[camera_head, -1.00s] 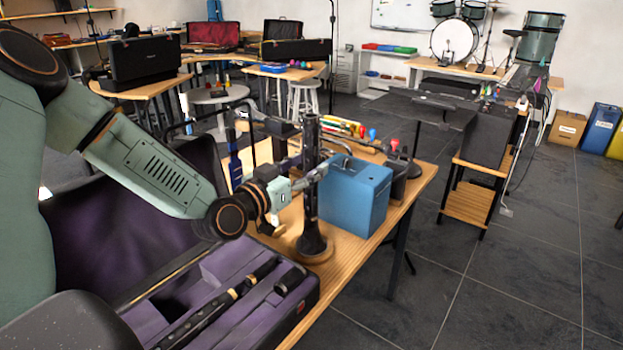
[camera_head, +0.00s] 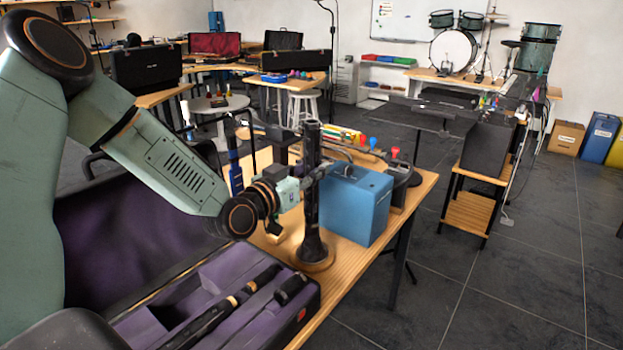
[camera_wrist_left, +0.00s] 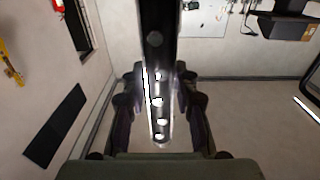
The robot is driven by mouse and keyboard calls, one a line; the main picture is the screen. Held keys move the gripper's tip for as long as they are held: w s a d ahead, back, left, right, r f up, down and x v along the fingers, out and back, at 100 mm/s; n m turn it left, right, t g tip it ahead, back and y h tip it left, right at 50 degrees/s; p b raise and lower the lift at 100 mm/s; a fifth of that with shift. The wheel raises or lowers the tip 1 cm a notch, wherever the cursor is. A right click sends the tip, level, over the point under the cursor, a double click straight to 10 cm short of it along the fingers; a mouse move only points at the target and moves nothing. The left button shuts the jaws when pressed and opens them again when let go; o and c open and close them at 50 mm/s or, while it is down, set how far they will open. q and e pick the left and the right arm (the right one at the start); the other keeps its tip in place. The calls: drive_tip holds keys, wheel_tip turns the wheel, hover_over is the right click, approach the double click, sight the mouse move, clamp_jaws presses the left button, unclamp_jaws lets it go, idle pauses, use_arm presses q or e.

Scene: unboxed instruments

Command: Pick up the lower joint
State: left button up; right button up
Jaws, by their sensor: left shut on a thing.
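The exact finger contact is hidden by the tube and hard to make out. My right gripper is not in view.
An open purple-lined case (camera_head: 215,272) with dark instrument pieces lies left in front. A blue box (camera_head: 357,205) stands close right of the tube. Coloured items (camera_head: 372,143) and a dark blue upright object (camera_head: 235,168) are behind.

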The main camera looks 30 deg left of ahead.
use_arm(q)
clamp_jaws()
